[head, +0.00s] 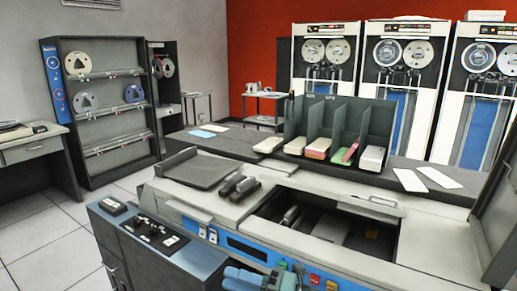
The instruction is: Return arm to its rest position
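I see nothing clearly held.
The card machine fills the foreground, with an open bay (325,228) and a raised panel (500,225) at right. Behind it, a dark divided rack (345,118) holds card stacks, including a pink one (317,148). Loose white cards (410,180) lie on the counter.

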